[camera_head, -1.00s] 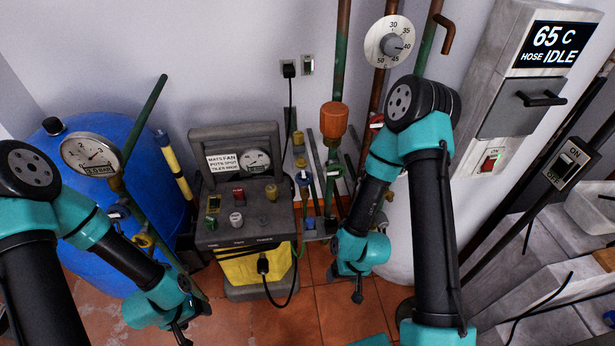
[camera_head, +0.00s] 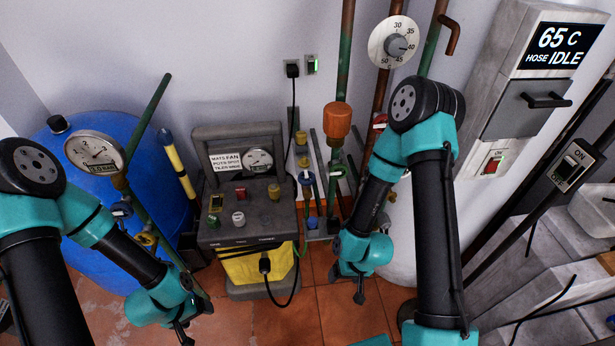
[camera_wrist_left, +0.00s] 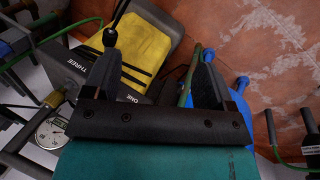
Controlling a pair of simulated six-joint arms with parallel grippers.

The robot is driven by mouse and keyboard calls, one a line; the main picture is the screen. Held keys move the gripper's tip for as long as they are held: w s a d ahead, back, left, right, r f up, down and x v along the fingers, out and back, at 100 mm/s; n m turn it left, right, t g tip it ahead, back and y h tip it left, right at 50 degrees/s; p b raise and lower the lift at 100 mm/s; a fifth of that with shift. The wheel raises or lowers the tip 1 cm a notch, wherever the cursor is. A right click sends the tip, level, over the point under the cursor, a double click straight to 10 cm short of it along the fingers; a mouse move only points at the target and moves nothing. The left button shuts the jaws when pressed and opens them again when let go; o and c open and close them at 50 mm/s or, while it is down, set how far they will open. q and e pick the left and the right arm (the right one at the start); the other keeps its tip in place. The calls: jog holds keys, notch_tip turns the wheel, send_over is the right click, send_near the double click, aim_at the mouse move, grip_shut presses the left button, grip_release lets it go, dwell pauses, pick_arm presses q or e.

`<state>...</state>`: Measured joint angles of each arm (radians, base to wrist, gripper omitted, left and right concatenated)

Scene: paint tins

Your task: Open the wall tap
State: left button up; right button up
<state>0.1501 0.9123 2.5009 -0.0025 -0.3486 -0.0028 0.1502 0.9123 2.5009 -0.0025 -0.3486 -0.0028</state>
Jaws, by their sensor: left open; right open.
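I cannot tell for sure which fitting is the wall tap. A red lever (camera_head: 379,121) sits on the pipework against the back wall, partly hidden behind my right arm. Other small valves with blue and yellow parts (camera_head: 305,178) stand on the pipes left of it. My left gripper (camera_head: 184,332) is low at the front left, apart from these fittings. In the left wrist view its two fingers (camera_wrist_left: 160,72) are spread with nothing held between them. My right gripper (camera_head: 358,285) hangs low over the tiled floor, below the pipes, and holds nothing visible.
A grey-and-yellow machine (camera_head: 240,222) with knobs stands between my arms, its black cable looping in front. A blue tank (camera_head: 75,150) with a gauge (camera_head: 95,151) is at left. A dial (camera_head: 396,43) and a control box (camera_head: 535,60) reading IDLE are at right.

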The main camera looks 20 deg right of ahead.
pick_arm(q)
jog(key=shift+o, duration=0.8)
jog(key=shift+w, duration=0.15)
jog(key=shift+o, duration=0.2)
jog(key=w+d+m+t, duration=0.2)
jog(key=w+d+t, duration=0.1)
jog(key=w+d, duration=0.2)
jog(key=shift+w+d+r+m, duration=0.15)
jog(key=shift+w+d+m, duration=0.15)
jog(key=shift+w, duration=0.9)
jog(key=m+t+h, duration=0.8)
jog(key=t, duration=0.2)
send_near(307, 180)
jog(key=s+a+f, duration=0.1)
jog(key=s+a, duration=0.2)
jog(key=a, duration=0.1)
jog(key=shift+s+a+f, duration=0.3)
jog(key=shift+s+a, duration=0.05)
jog(key=shift+s, duration=0.05)
jog(key=shift+w+d, duration=0.1)
jog(key=shift+w, duration=0.05)
jog(key=x, duration=1.7)
jog(key=shift+d+f, duration=0.1)
jog(key=shift+d, duration=0.05)
jog(key=shift+c, duration=0.4)
